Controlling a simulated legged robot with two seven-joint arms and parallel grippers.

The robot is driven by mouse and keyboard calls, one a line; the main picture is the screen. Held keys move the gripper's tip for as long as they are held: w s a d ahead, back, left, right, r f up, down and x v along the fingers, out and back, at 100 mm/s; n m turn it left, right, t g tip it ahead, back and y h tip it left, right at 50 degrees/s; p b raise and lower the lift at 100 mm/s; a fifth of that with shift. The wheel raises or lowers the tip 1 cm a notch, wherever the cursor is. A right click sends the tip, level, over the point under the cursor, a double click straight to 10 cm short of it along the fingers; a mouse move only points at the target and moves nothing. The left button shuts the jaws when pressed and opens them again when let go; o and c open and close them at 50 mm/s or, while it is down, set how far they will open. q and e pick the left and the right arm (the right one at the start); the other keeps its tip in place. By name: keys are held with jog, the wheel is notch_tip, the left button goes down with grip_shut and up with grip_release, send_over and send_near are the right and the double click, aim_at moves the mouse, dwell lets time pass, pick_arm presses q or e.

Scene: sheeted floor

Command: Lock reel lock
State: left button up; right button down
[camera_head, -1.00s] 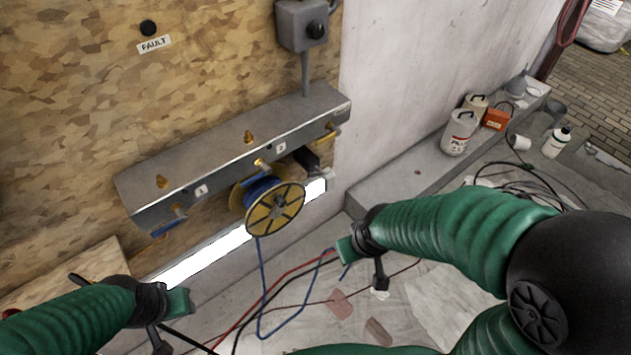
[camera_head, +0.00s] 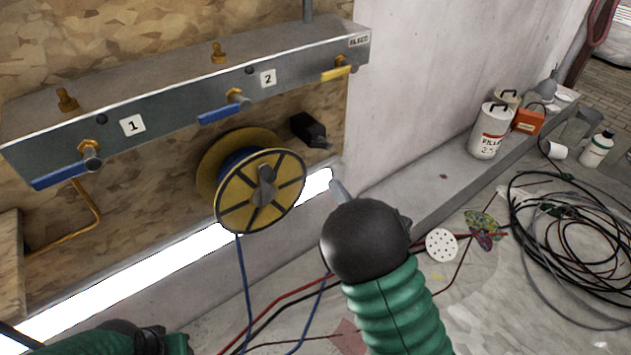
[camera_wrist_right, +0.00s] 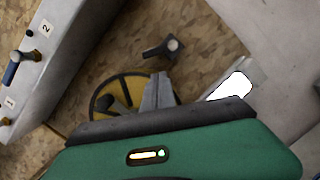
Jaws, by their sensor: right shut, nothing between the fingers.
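The yellow reel (camera_head: 290,205) with blue hose hangs below the manifold, its grey hub handle (camera_head: 264,187) facing me. It also shows in the right wrist view (camera_wrist_right: 98,106), partly hidden by my gripper.
The grey manifold (camera_head: 180,100) with blue and yellow valve handles juts out above the reel. A bright light strip (camera_head: 130,275) runs behind and below it. Hoses cross the floor below. A coil of black cable (camera_head: 575,235) and cans (camera_head: 490,132) lie at the right.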

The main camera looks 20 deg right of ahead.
aim_at(317, 142)
pick_arm(q)
jog(key=shift+f, duration=0.35)
pick_arm(e)
jog(key=shift+s+a+r+n+y, duration=0.15)
jog(key=shift+a+n+y, duration=0.25)
jog(key=shift+n, duration=0.4)
